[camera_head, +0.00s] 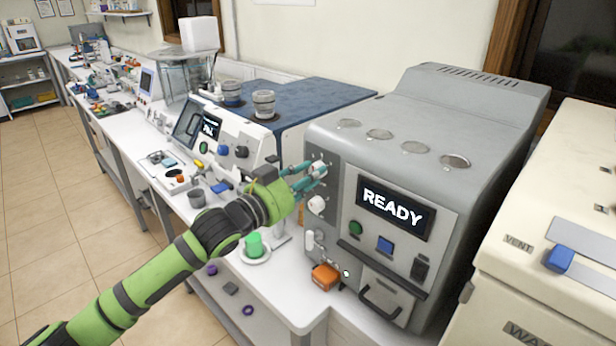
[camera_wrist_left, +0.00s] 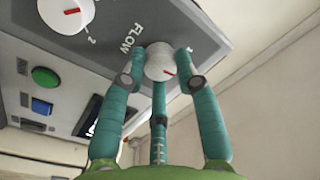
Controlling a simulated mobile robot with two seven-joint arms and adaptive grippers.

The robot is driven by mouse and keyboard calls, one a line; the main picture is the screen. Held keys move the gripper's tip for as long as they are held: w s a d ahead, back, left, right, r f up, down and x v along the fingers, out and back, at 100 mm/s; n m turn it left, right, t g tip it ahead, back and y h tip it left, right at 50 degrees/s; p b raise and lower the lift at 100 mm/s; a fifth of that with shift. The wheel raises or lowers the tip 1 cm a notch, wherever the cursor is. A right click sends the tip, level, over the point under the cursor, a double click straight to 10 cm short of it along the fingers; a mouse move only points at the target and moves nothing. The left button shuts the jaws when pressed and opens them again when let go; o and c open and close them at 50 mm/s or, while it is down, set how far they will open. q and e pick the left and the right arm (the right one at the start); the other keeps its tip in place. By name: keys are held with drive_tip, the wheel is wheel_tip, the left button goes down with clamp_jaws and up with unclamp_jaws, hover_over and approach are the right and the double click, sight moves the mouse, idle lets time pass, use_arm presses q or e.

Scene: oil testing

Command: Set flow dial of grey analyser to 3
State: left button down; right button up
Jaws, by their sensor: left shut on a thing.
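The grey analyser (camera_head: 470,125) stands on the bench, with READY on its screen (camera_head: 395,208). Its white flow dial (camera_wrist_left: 158,62) is beside the word FLOW (camera_wrist_left: 130,38) in the left wrist view, and its red mark points down and right there. The numbers around this dial are too hidden to read. In the head view the flow dial (camera_head: 319,167) is the upper one on the front's left strip. My left gripper (camera_head: 313,172) is shut on it, its teal fingers around it. The gripper also fills the left wrist view (camera_wrist_left: 160,58). My right gripper is not in view.
A second white dial (camera_head: 317,205) sits below the flow dial. Green (camera_head: 355,228) and blue (camera_head: 385,244) buttons are under the screen. An orange block (camera_head: 325,276) and a green cup (camera_head: 254,245) stand on the bench. A white analyser (camera_head: 232,165) is to the left.

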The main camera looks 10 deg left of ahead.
use_arm(q)
drive_tip(key=m, duration=0.3)
drive_tip(key=r+m, duration=0.1)
drive_tip(key=m, duration=0.2)
drive_tip(key=shift+h+p, duration=0.3)
drive_tip(key=shift+p, duration=0.1)
drive_tip(key=m, duration=0.3)
drive_tip(key=shift+p, duration=0.35)
drive_tip(key=shift+f+m+h, duration=0.2)
drive_tip(key=shift+m+h, duration=0.1)
drive_tip(key=shift+m, duration=1.3)
drive_tip(key=shift+p, duration=0.3)
drive_tip(key=shift+f, duration=0.1)
drive_tip(key=c, duration=1.1)
unclamp_jaws()
drive_tip(key=shift+o, duration=0.9)
drive_tip(key=shift+s+d, duration=0.1)
drive_tip(key=shift+d, duration=0.05)
drive_tip(key=shift+f, duration=0.1)
